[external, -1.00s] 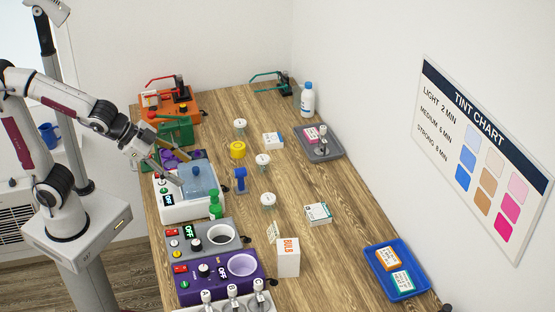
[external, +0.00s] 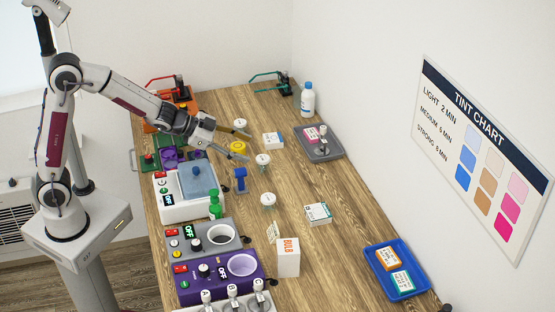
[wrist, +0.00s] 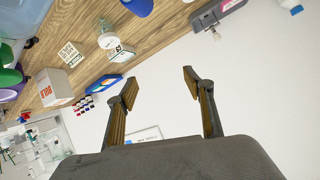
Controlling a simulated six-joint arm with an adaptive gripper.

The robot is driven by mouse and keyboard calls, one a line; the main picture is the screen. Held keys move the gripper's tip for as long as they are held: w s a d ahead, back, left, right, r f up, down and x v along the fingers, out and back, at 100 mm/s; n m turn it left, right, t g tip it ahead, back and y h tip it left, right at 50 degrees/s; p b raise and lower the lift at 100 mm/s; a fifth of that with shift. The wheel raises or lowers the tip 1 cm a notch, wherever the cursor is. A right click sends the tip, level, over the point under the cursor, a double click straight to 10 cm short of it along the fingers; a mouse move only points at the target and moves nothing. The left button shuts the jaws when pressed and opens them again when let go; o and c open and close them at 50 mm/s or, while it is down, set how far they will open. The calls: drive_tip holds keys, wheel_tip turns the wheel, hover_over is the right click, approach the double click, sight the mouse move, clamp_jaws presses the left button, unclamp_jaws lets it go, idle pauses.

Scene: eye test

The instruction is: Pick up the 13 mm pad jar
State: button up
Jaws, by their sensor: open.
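Three small clear jars with white lids stand upright in a rough row on the wooden table: a far jar (external: 240,124), a middle jar (external: 263,160) and a near jar (external: 268,200). Their size markings are too small to read, so I cannot tell which is the 13 mm pad jar. My gripper (external: 247,146) is open and empty, above the table near the far and middle jars and a yellow round item (external: 237,149). In the wrist view, the open fingers (wrist: 160,87) have nothing between them. One white-lidded jar (wrist: 107,40) shows there, at the upper left.
Small boxes (external: 318,213), a grey tray (external: 325,152) and a blue tray (external: 405,290) lie to the right.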

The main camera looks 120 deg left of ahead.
drive_tip(key=s+a+f+t, duration=0.1)
drive_tip(key=s+a+f, duration=0.1)
drive_tip(key=a+f, duration=0.5)
drive_tip(key=t+h, duration=0.2)
approach(263, 160)
drive_tip(key=shift+w+a+f+n, duration=0.3)
drive_tip(key=shift+w+a+f, duration=0.5)
drive_tip(key=shift+a+f, duration=0.25)
drive_tip(key=shift+s+f, duration=0.3)
drive_tip(key=shift+f, duration=0.05)
drive_tip(key=shift+x, duration=1.3)
drive_tip(key=shift+w, duration=0.15)
drive_tip(key=shift+x, duration=2.5)
drive_tip(key=shift+w+d+r, duration=0.15)
